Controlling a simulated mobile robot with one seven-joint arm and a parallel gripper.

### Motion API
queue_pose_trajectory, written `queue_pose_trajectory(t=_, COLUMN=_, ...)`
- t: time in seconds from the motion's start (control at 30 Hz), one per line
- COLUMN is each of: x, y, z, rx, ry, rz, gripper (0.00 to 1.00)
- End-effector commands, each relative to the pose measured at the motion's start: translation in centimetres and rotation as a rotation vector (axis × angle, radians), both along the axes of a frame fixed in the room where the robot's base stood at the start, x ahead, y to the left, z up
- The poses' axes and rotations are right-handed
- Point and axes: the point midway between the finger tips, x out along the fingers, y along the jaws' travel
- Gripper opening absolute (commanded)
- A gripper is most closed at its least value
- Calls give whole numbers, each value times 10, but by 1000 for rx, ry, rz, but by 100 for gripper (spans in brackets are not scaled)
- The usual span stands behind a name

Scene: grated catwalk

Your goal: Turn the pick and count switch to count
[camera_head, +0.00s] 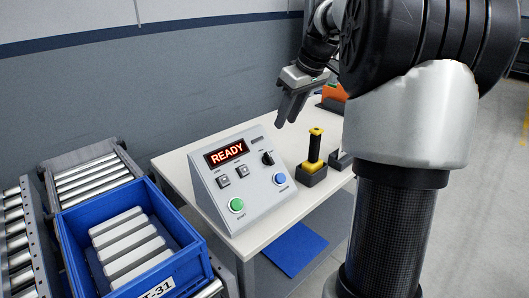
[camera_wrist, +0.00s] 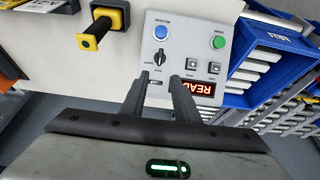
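The control panel (camera_head: 243,178) is a grey sloped box on a white table, with a red READY display (camera_head: 226,152). Its black rotary switch (camera_head: 267,158) sits right of two square dark buttons and above a blue button. In the wrist view the panel is upside down, and the switch knob (camera_wrist: 159,58) shows just beyond my fingertips. Its labels are too small to read surely, so I cannot tell which position it points to. My gripper (camera_head: 288,121) is open and empty, above and behind the panel. In the wrist view its fingers (camera_wrist: 156,80) are apart, not touching the knob.
A green button (camera_head: 236,205) and blue button (camera_head: 280,179) sit low on the panel. A blue bin (camera_head: 190,262) with several pale boxes is at left, by roller conveyors (camera_head: 88,178).

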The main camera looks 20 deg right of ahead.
Motion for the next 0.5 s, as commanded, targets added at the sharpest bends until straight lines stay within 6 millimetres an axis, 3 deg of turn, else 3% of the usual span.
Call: queue_pose_trajectory(t=0.5, x=40, y=15, z=-106, rx=1, ry=4, rz=-1, gripper=28)
